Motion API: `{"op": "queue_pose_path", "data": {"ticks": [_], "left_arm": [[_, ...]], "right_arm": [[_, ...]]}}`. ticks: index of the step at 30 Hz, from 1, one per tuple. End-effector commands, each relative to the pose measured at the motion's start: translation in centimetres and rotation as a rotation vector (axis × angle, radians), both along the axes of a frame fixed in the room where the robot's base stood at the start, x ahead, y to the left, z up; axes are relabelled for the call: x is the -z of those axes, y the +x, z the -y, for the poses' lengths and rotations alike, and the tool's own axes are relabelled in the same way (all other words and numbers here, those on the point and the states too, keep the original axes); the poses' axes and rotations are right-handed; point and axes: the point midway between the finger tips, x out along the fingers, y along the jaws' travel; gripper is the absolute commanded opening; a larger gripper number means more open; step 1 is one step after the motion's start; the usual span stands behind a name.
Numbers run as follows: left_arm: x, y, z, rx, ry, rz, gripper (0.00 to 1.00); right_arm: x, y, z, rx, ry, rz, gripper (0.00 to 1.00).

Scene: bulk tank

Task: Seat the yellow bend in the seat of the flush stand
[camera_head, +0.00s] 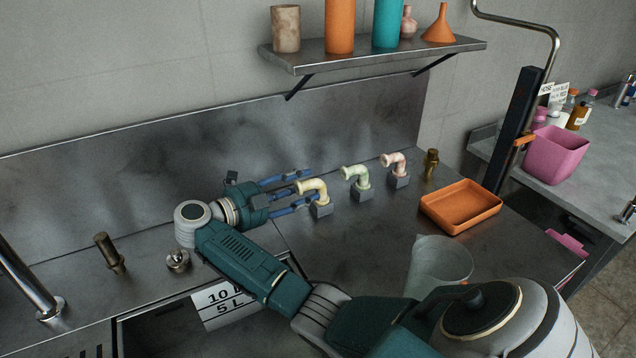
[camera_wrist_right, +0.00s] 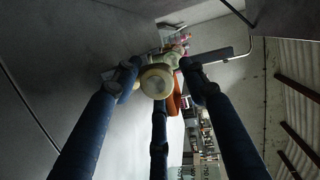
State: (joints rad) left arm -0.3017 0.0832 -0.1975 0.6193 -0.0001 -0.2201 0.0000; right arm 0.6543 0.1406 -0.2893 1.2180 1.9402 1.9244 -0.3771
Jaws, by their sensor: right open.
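The yellow bend (camera_head: 316,187) stands upright on a small grey block on the steel counter. Its pale round end faces the camera in the right wrist view (camera_wrist_right: 156,83). My right gripper (camera_head: 306,190) is open, its blue fingers spread around the near end of the bend. In the right wrist view my right gripper (camera_wrist_right: 160,88) has a finger on each side of the bend and one below it; contact cannot be told. A short round metal fitting (camera_head: 177,260) at the left may be the flush stand, but I cannot tell for sure. My left gripper is out of view.
A green bend (camera_head: 356,175) and a red bend (camera_head: 394,163) stand on blocks to the right. An orange tray (camera_head: 460,221), a clear jug (camera_head: 438,262) and brass fittings (camera_head: 431,162) (camera_head: 109,253) are on the counter. A shelf (camera_head: 375,53) hangs above; a sink lies in front.

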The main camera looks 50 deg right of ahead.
Motion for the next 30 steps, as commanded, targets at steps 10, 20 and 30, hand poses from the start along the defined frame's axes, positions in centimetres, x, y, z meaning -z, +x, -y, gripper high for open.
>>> {"op": "queue_pose_path", "data": {"ticks": [10, 20, 30], "left_arm": [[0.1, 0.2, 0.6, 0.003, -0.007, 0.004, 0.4], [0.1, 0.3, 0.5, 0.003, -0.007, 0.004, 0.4], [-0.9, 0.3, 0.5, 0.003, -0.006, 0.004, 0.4]], "right_arm": [[0.2, -0.1, 0.8, -0.002, 0.0, -0.001, 0.41], [0.1, -0.1, 0.8, -0.001, -0.001, 0.0, 0.0], [-1.2, 0.1, 0.9, -0.002, -0.001, 0.0, 0.0]]}}
